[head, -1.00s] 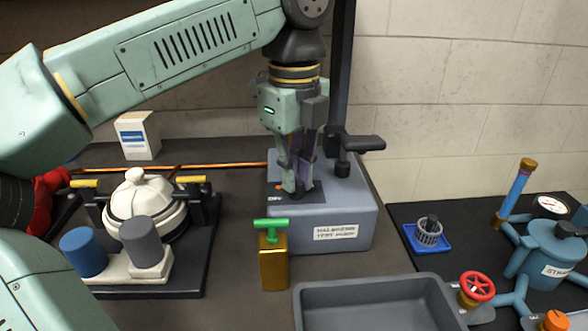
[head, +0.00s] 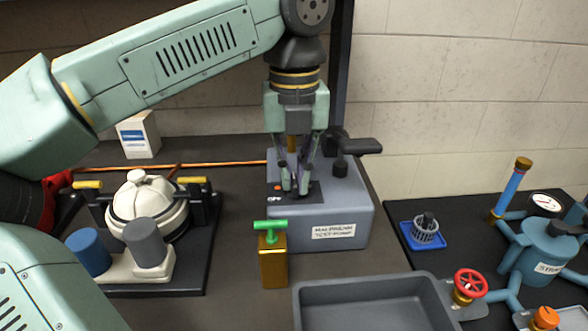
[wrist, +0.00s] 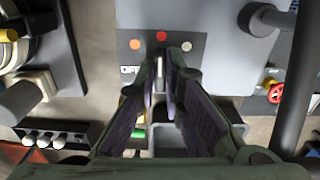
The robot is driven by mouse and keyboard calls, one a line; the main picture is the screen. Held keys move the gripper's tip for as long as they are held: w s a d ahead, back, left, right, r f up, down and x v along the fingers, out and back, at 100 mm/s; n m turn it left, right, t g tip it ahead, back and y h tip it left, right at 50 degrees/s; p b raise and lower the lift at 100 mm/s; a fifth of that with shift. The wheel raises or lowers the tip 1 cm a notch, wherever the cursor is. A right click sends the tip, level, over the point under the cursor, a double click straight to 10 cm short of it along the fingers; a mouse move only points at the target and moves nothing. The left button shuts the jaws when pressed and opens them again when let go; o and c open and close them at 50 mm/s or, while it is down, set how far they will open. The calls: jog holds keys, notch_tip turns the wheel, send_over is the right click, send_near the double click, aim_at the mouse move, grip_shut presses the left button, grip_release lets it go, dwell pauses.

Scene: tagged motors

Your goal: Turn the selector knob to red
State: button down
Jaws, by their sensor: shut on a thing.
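The grey test pump (head: 345,215) carries a black selector panel (head: 314,194). The wrist view shows three dots at the panel's far edge: orange (wrist: 135,44) on the left, red (wrist: 161,37) in the middle and tan (wrist: 187,46) on the right. An OFF label (wrist: 128,70) is at the left. My gripper (head: 294,188) points down onto the panel, shut on the selector knob (wrist: 159,70). The knob's pale, narrow top shows between the fingers, roughly lined up with the red dot. The fingers hide most of the knob.
A pump handle (head: 362,146) rises close behind and right of my gripper. A brass block with a green T-handle (head: 270,225) stands in front of the pump, beside a grey tray (head: 350,288). A white domed vessel (head: 143,205) is at left.

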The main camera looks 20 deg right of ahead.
aim_at(295, 179)
jog(key=shift+m, duration=0.3)
jog(key=c, duration=1.7)
grip_release()
notch_tip(295, 179, up, 8)
jog(key=shift+f, duration=0.2)
